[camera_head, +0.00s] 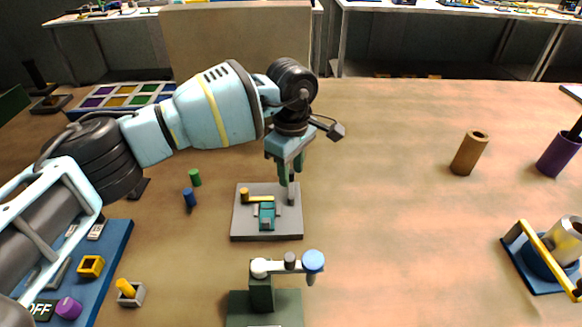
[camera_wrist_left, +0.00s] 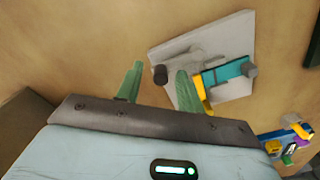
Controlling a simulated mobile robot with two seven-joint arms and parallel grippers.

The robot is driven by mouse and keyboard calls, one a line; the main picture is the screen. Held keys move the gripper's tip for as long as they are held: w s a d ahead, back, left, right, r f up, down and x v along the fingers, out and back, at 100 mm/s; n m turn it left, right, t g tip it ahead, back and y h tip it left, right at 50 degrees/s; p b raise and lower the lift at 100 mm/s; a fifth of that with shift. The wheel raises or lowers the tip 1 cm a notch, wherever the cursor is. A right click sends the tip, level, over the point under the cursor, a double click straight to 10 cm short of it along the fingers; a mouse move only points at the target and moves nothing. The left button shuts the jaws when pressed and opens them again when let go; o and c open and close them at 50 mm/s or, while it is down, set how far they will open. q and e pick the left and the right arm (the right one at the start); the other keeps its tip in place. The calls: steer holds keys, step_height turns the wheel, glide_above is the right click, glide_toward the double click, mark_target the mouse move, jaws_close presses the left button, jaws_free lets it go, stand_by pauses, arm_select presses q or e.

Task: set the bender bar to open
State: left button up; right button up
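The bender is a grey plate (camera_head: 247,222) with a yellow bar (camera_head: 260,198), a teal block (camera_head: 267,213) and an upright grey peg (camera_head: 291,197) at its right side. I cannot tell surely which part is the bender bar. My left gripper (camera_head: 291,172) points down just above the peg, with its green fingers apart. In the left wrist view the peg's dark top (camera_wrist_left: 160,74) shows between and beyond the two fingertips (camera_wrist_left: 160,70), and no grip on it shows. One finger hides part of the yellow bar (camera_wrist_left: 200,88). My right gripper is out of view.
A green-based press with a blue disc (camera_head: 313,261) stands in front of the plate. A blue tray (camera_head: 112,262) with small parts lies left. Small green (camera_head: 195,177) and blue (camera_head: 190,198) cylinders stand left of the plate. A brown cylinder (camera_head: 469,153) stands right; the table between is clear.

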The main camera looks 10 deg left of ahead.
mark_target(291, 171)
arm_select(q)
steer(key=shift+r, duration=3.9)
steer(key=shift+r, duration=0.1)
